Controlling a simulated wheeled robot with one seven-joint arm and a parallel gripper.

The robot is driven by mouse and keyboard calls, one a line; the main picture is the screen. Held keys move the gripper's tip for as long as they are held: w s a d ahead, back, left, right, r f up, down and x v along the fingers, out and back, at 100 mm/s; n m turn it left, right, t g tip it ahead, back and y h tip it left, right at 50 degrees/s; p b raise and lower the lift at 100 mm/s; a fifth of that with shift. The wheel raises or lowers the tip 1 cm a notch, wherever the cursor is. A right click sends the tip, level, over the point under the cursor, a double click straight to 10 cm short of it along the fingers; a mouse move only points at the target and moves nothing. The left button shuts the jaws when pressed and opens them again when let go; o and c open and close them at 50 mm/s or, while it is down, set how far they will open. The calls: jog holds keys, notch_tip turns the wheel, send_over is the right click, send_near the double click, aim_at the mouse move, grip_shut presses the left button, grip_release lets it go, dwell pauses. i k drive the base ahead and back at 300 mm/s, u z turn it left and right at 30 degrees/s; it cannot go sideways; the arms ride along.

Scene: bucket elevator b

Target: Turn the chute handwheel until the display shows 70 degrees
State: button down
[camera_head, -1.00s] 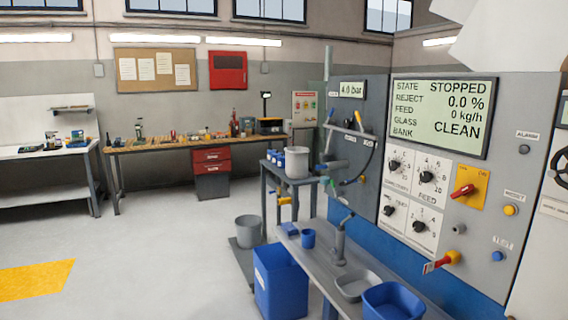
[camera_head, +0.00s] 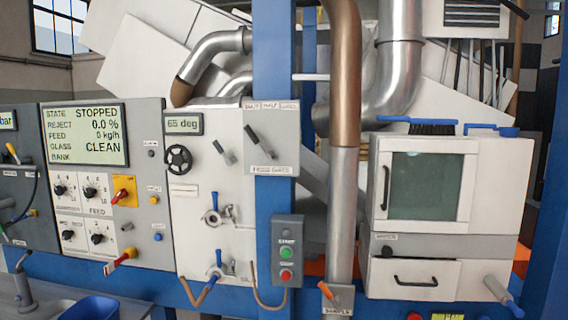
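The chute handwheel (camera_head: 179,159) is a small black spoked wheel on the white panel, left of the blue post. The display (camera_head: 184,124) just above it reads 65 deg. A blank-looking white label sits below the wheel; its text is too small to read. My gripper is not in view, and nothing touches the handwheel.
A control panel (camera_head: 107,190) with a STOPPED screen, knobs and a red switch stands left. A blue post (camera_head: 272,60) and a START/STOP box (camera_head: 287,251) stand right of the wheel. Blue-handled valves (camera_head: 215,215) project below it. A windowed cabinet (camera_head: 445,205) stands far right.

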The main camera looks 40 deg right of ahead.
aim_at(179, 160)
jog(key=z, duration=0.05)
jog(key=i, duration=0.95)
jog(key=z, duration=0.65)
